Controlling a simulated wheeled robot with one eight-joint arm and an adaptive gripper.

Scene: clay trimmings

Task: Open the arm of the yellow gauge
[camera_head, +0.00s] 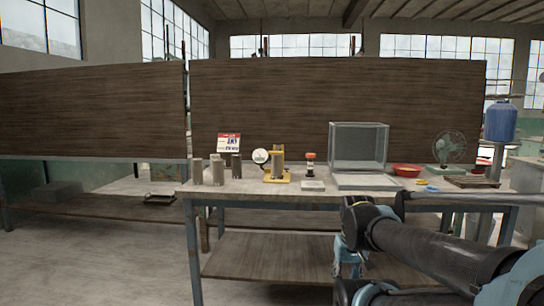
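The yellow gauge (277,167) stands on the workbench, left of the middle of the picture. It has a yellow base, a yellow upright and a round pale dial on its left side. It is too small here to tell how its arm is set. My dark arm reaches in from the lower right, in front of the bench and well apart from the gauge. I cannot make out my gripper's fingers.
On the bench (345,182), several grey-brown cylinders (217,171) and a calendar (229,142) stand left of the gauge. A red-topped jar (310,163), a glass case (358,147), a red bowl (407,170) and a fan (449,147) stand to its right.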

